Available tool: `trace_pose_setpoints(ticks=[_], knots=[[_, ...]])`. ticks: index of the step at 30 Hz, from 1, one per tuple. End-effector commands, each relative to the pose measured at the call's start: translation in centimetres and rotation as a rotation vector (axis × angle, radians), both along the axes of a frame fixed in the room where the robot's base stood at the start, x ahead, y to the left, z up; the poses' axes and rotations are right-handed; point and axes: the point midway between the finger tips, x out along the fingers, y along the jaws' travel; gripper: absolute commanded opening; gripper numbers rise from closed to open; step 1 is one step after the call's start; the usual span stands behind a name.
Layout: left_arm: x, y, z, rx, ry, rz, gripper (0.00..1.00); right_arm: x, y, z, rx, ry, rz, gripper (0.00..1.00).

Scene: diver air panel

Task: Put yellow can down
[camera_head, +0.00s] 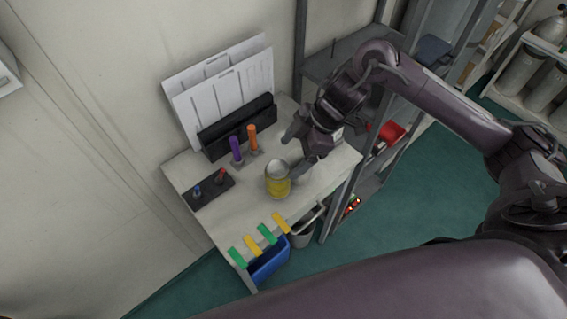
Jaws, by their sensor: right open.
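The yellow can (278,182) stands upright on the light worktop (232,213), near its middle. Its body is yellow with a pale grey top. My right gripper (294,152) reaches in from the right, with its jaws apart. One finger is close beside the can's upper right side and the other is farther back, near the orange handle. I cannot tell whether the near finger touches the can. My left gripper is not in view.
A purple handle (235,149) and an orange handle (252,136) stand behind the can. A black block (208,192) with blue and red knobs lies left. Papers in a black holder (236,126) stand at the back. Colored tags and a blue bin (268,262) are at the front edge.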

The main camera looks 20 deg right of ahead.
Motion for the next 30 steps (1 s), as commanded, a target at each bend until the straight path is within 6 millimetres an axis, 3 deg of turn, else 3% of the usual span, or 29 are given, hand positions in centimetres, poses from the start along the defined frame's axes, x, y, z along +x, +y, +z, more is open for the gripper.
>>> trace_pose_setpoints(ticks=[6, 10, 30], knots=[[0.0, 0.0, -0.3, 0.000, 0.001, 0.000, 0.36, -0.3, -2.2, 3.8, -0.004, -0.003, -0.001, 0.80], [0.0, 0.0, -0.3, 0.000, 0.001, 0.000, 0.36, -0.5, -2.8, 4.9, -0.002, 0.000, -0.001, 0.80], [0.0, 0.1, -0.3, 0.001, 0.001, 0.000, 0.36, -0.6, -3.0, 5.3, 0.000, 0.002, 0.000, 0.80]])
